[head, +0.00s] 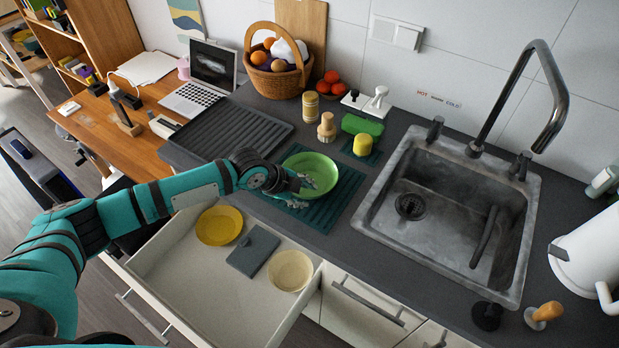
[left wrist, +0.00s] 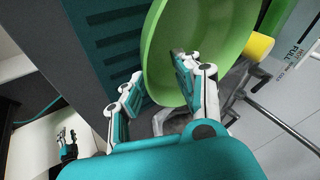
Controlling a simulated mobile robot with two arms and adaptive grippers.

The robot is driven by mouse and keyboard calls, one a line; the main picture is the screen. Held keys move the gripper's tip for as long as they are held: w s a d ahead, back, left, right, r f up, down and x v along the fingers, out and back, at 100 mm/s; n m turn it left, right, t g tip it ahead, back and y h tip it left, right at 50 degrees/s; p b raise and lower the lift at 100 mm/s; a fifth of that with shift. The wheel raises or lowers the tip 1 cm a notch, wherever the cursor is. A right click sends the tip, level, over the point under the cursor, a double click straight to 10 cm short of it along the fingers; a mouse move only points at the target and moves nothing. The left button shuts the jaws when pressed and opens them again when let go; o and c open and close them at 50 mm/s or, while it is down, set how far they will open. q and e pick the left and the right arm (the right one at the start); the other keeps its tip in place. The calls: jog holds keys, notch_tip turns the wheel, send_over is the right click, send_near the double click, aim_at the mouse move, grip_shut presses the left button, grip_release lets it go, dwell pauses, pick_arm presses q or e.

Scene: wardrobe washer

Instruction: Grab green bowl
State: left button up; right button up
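The green bowl (head: 318,168) sits on the dark teal drying mat (head: 325,210) on the counter, left of the sink. My left gripper (head: 299,192) is at the bowl's near rim. In the left wrist view, the gripper (left wrist: 157,78) is open, with one finger in front of the inside of the green bowl (left wrist: 200,35) and the other just outside its rim. A gap shows between the fingers; contact with the rim is unclear. What looks like my right gripper (left wrist: 68,143) shows small at the lower left of that view, its opening unclear.
Below, an open drawer (head: 165,262) holds a yellow bowl (head: 220,225), a cream bowl (head: 291,271) and a grey flat item (head: 253,250). The sink (head: 440,215) is to the right.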

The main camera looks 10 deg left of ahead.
pick_arm(q)
jog(key=shift+c, duration=0.3)
grip_shut()
pick_arm(e)
jog(key=shift+a, duration=0.25)
jog(key=shift+d, duration=0.25)
pick_arm(q)
jog(key=shift+r, duration=0.15)
pick_arm(e)
jog(key=shift+f, duration=0.1)
